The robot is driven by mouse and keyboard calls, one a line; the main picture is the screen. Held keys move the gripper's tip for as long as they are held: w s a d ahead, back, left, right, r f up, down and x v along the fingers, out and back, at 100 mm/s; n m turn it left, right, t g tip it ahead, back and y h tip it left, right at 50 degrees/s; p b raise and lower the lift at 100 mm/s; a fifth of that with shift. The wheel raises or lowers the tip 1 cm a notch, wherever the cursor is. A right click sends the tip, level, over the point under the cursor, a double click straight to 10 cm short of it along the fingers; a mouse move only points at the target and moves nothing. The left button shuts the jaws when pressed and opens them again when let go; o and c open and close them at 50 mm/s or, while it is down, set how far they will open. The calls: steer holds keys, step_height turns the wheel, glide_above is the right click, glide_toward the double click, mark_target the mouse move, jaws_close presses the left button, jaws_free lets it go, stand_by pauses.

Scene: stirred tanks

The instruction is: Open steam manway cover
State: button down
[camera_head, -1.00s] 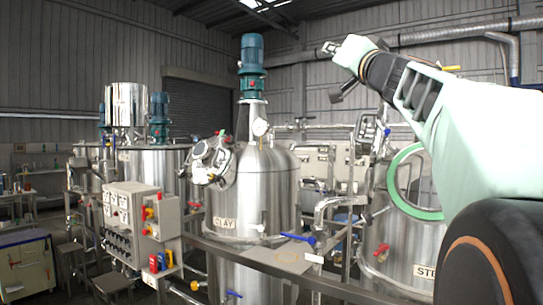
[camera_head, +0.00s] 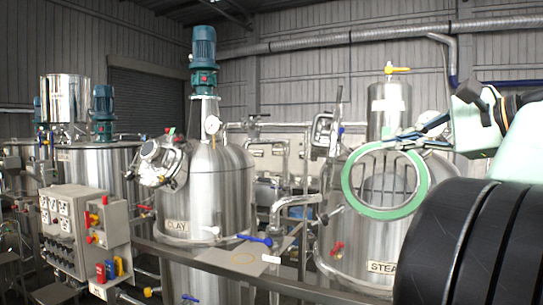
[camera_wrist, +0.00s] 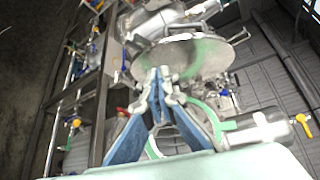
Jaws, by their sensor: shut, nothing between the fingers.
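The steam tank (camera_head: 350,235) carries a "STEAM" label (camera_head: 383,267) and stands at the right in the head view. A green ring (camera_head: 347,190) rims its round manway opening. The manway cover (camera_head: 325,132) stands nearly edge-on to the upper left of the ring, swung away from it. In the wrist view the cover is a metal disc (camera_wrist: 205,57) with a greenish sheen, beyond my fingertips; part of the green ring (camera_wrist: 205,112) shows below it. My gripper (camera_head: 388,141) reaches in from the right above the ring, its blue fingers (camera_wrist: 160,75) shut and empty. I cannot tell whether the tips touch the cover.
The clay tank (camera_head: 205,195) with its own manway cover (camera_head: 160,162) stands left. A control box (camera_head: 85,230) is in the left foreground. A rail (camera_head: 190,258) and pipes (camera_head: 290,205) run before the tanks. A yellow-handled valve (camera_head: 397,70) tops the cylinder behind the ring.

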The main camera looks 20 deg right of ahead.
steer(key=s+f+m, duration=0.2)
steer(key=s, duration=0.1)
steer(key=g, duration=0.1)
glide_toward(333, 151)
steer(key=shift+w+a+f, duration=1.2)
steer(key=shift+w+f, duration=0.85)
steer(key=shift+f, duration=0.2)
steer(key=shift+p, duration=0.35)
steer(key=shift+w+a, duration=0.1)
